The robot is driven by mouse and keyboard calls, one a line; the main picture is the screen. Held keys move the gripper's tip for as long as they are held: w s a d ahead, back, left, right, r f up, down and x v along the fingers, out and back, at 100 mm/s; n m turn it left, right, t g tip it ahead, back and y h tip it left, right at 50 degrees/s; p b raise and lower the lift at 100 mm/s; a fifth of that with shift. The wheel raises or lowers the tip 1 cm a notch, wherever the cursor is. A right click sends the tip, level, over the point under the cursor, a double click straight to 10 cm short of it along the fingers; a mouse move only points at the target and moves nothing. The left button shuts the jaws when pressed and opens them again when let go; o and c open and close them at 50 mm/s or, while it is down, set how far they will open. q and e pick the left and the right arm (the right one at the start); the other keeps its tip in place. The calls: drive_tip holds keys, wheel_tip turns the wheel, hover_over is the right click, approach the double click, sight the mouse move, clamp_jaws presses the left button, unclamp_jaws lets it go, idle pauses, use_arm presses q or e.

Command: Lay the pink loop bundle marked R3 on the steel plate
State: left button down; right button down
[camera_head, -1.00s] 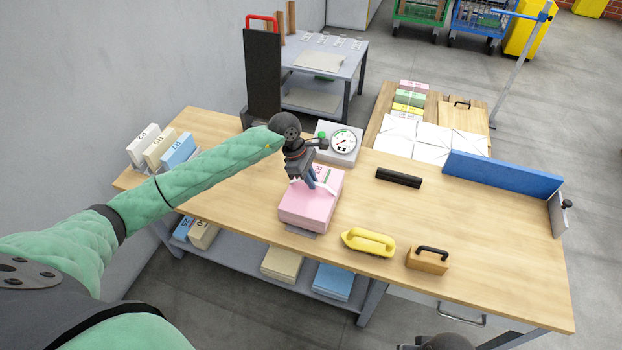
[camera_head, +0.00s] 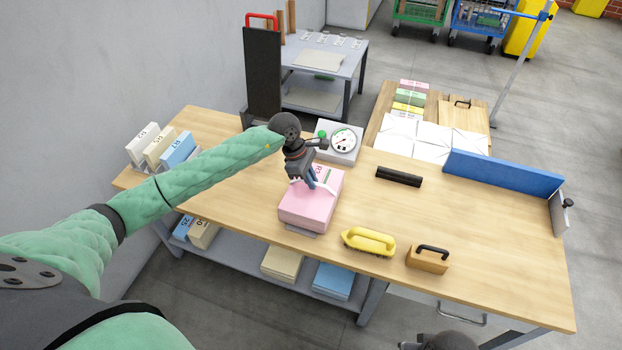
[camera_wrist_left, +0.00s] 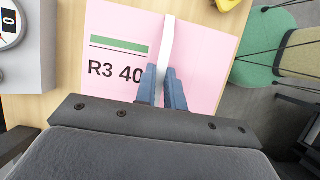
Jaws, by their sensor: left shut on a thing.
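The pink bundle (camera_head: 309,209) lies on the wooden bench by its front edge. In the left wrist view its pink top (camera_wrist_left: 113,31) reads "R3 40" with a green bar, and a white strap (camera_wrist_left: 168,45) stands up from it. My left gripper (camera_head: 314,182) is over the bundle, its blue-grey fingers shut on the strap. A strip of grey metal (camera_head: 300,231) shows under the bundle's front edge; most of it is hidden, so I cannot tell whether the bundle rests on it. My right gripper is not clearly seen.
A dial scale (camera_head: 340,144) stands behind the bundle. A yellow-handled tool (camera_head: 369,242), a wooden block (camera_head: 428,260) and a black bar (camera_head: 399,177) lie to the right. Labelled bundles (camera_head: 178,150) stand at the left end.

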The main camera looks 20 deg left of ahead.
use_arm(q)
drive_tip(key=shift+f+b, duration=0.25)
drive_tip(key=shift+b, duration=0.05)
use_arm(e)
drive_tip(key=shift+f, duration=0.35)
